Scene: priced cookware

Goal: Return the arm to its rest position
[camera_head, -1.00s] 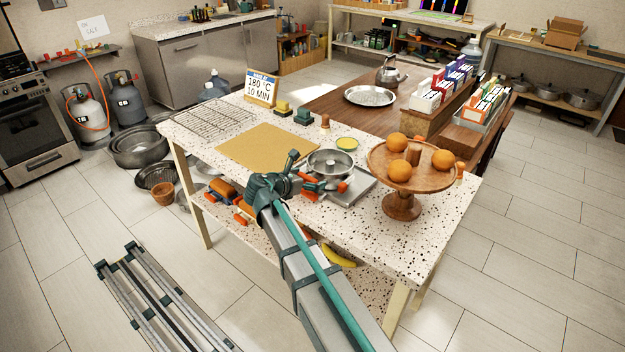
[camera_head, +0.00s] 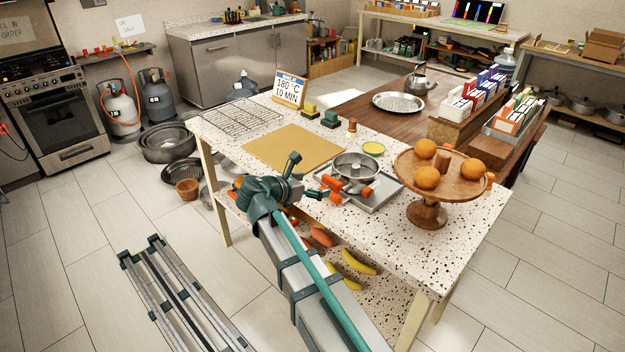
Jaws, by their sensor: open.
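My arm (camera_head: 297,262) reaches up from the bottom of the head view, with its dark teal joints bent beside the front edge of the speckled table (camera_head: 420,250).
The ring pan (camera_head: 356,168) stands on a metal tray (camera_head: 385,193). A wooden cake stand (camera_head: 427,213) with several oranges is to its right. A tan mat (camera_head: 290,152) and a wire rack (camera_head: 240,118) lie left. A folded metal frame (camera_head: 175,300) is on the floor.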

